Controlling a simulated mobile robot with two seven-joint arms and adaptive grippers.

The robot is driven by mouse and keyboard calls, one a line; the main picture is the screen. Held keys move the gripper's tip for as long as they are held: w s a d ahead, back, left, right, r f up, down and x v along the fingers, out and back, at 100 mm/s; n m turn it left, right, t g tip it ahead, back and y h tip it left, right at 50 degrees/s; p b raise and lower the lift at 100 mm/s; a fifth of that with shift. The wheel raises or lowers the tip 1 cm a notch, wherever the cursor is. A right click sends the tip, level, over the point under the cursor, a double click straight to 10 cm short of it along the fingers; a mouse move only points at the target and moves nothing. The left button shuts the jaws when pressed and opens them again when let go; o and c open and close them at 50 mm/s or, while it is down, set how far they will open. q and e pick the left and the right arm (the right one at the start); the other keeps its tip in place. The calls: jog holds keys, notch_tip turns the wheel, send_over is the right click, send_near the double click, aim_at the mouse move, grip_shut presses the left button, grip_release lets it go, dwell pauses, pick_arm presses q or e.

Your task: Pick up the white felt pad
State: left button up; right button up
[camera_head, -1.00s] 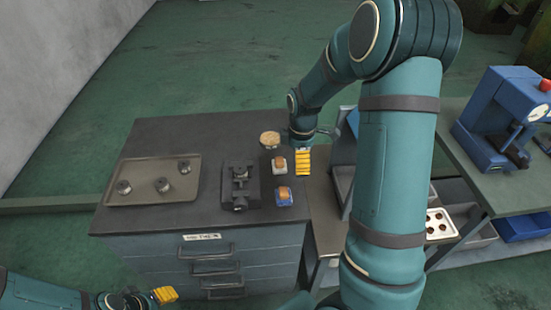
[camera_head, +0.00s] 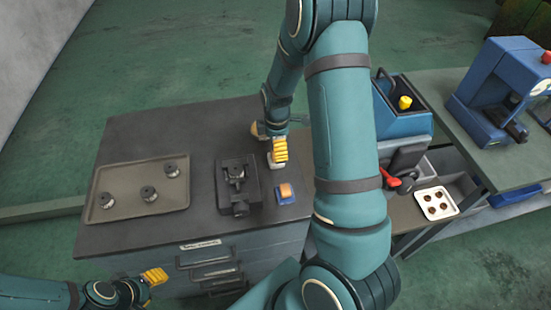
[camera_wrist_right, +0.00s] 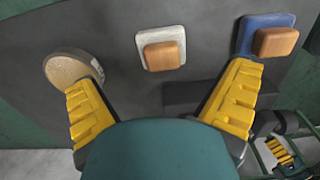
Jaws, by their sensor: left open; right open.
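The white felt pad, a pale square with a wooden block on it, lies on the dark cabinet top in the right wrist view (camera_wrist_right: 158,34). In the head view only an edge of it (camera_head: 271,162) shows behind my right gripper (camera_head: 279,149). My right gripper is open and empty above the cabinet top; its yellow fingers stand wide apart, with the pad beyond and between the tips in the wrist view (camera_wrist_right: 160,77). My left gripper (camera_head: 154,277) is open, low at the front left, away from the pad.
A blue pad with a wooden block (camera_head: 286,193) lies nearby. A round tan item (camera_wrist_right: 70,67) is close to the other finger. A dark vise-like fixture (camera_head: 237,184) and a tray (camera_head: 115,205) with metal parts stand left. A blue machine (camera_head: 402,115) is right.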

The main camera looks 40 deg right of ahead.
aim_at(271, 156)
jog(key=shift+a+f, duration=0.15)
jog(key=shift+f, duration=2.85)
jog(key=c, duration=1.2)
